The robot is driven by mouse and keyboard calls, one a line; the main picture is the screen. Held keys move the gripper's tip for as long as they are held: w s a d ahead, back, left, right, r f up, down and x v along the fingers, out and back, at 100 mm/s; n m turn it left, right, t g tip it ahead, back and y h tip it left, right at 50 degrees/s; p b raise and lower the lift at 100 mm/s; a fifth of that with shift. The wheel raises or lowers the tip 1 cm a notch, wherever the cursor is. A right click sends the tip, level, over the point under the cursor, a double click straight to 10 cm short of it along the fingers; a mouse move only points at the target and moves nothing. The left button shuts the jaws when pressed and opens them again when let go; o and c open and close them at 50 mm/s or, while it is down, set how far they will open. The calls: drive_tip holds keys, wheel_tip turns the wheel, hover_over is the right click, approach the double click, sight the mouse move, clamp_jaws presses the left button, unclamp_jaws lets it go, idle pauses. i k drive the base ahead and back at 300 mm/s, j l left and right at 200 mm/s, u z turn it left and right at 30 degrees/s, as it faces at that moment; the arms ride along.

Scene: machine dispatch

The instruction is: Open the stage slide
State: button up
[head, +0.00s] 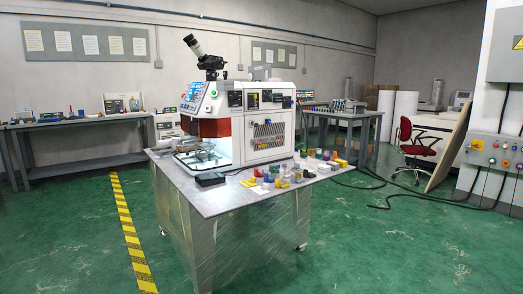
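A white machine (245,122) with a red band, a blue screen and a black eyepiece on top stands on a metal table (225,199). Its open work bay on the left front holds a small metal stage (203,156), which looks like the stage slide. The stage is small and its details are too fine to tell how far it is slid out. My gripper is not in view.
A flat black box (210,180) lies at the table's front left. Several small coloured parts (283,180) lie at the right. A red chair (418,144) and cables (385,205) are at the right.

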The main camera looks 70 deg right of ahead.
sight(202, 157)
drive_tip(key=z, duration=1.85)
drive_tip(key=j+z, duration=0.15)
drive_tip(key=j, duration=0.2)
